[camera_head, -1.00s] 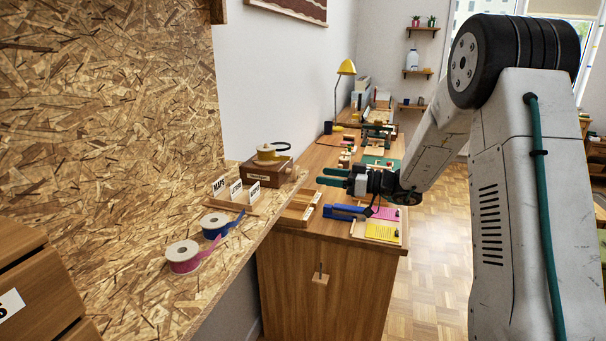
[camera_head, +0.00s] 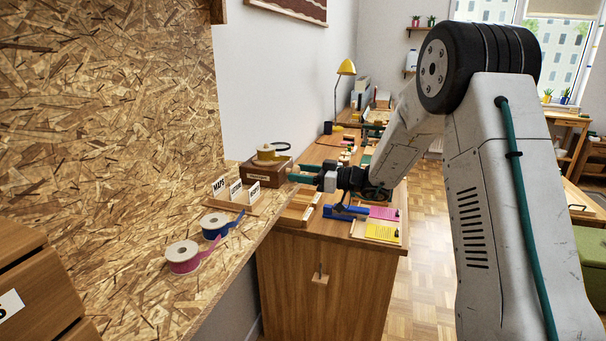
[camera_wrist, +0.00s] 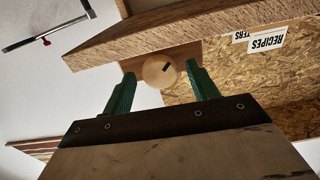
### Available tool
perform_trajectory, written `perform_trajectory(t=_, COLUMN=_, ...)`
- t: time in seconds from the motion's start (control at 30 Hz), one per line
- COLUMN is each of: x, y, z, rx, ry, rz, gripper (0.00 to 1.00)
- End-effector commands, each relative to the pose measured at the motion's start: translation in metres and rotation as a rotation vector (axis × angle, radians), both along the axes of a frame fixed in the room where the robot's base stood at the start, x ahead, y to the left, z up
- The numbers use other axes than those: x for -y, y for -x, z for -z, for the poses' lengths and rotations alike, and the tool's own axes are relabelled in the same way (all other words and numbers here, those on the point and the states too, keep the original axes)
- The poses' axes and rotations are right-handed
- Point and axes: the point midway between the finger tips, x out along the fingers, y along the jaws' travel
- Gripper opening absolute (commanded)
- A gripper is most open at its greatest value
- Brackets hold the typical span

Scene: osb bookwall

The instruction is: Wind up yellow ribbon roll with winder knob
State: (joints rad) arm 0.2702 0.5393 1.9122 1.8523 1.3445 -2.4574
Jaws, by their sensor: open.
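The yellow ribbon roll (camera_head: 267,153) sits on top of a brown wooden winder box (camera_head: 258,173) with a pale label, at the end of the chipboard shelf. A round pale wooden knob (camera_wrist: 155,72) with a dark mark shows in the wrist view, on a wooden face. My gripper (camera_head: 294,173) is at the right side of the box, its green fingers pointing at it. In the wrist view my gripper (camera_wrist: 163,80) is open, with one finger on each side of the knob. Gaps show beside the knob; contact is not visible. In the head view the knob is hidden.
A pink ribbon roll (camera_head: 183,257) and a blue ribbon roll (camera_head: 214,225) stand on the chipboard shelf (camera_head: 150,290). A card holder with upright labels (camera_head: 236,190) is in front of the box. A desk (camera_head: 330,275) with papers and a blue tool lies below my arm.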

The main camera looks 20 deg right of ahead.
Motion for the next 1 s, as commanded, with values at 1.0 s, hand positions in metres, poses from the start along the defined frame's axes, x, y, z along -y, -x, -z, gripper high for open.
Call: perform_trajectory(t=1.0, x=0.001, y=-0.0006, z=0.0004, rx=-0.301, ry=-0.219, rz=-0.001, gripper=0.14)
